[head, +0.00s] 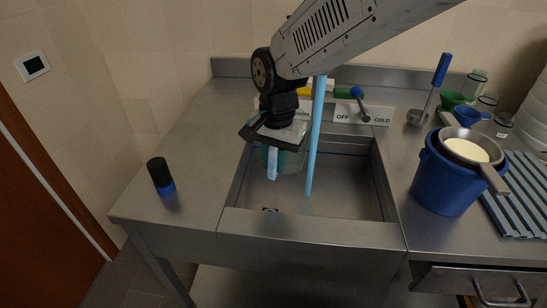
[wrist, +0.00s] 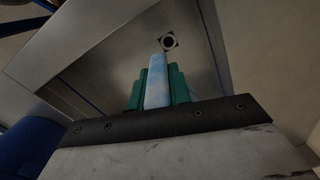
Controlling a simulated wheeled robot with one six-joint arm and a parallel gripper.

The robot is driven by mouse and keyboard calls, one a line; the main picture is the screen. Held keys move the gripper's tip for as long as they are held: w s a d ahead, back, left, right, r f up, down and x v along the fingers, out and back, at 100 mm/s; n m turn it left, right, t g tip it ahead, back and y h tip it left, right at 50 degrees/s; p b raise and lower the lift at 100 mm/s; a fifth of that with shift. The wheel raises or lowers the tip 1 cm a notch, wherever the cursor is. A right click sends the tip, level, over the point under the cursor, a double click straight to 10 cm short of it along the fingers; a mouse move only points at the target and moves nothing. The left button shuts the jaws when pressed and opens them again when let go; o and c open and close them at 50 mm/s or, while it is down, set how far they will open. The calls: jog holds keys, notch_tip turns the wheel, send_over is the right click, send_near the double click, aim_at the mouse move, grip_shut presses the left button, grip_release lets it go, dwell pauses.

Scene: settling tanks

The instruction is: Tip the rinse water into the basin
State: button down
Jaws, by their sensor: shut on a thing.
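My gripper (head: 272,160) hangs over the left part of the sunken steel basin (head: 340,185), pointing down. Its green fingers (wrist: 157,90) are shut on a narrow pale blue piece (wrist: 157,85), which also shows below the jaws in the head view (head: 272,168). A clear, glass-like shape seems to be beside the fingers, but I cannot tell its outline. A long light blue column (head: 314,140) runs down into the basin right of the gripper; I cannot tell whether it is water. The drain (wrist: 168,42) lies beyond the fingertips. No rinse water is clearly visible.
A black-and-blue cylinder (head: 160,176) stands on the counter left of the basin. A blue bucket (head: 440,185) with a pan (head: 468,150) on top stands right. A lever (head: 362,105) and OFF/COLD signs are behind. Glass jars, a green funnel and a ladle crowd the back right.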

jog(key=shift+r, duration=0.1)
jog(key=shift+r, duration=2.45)
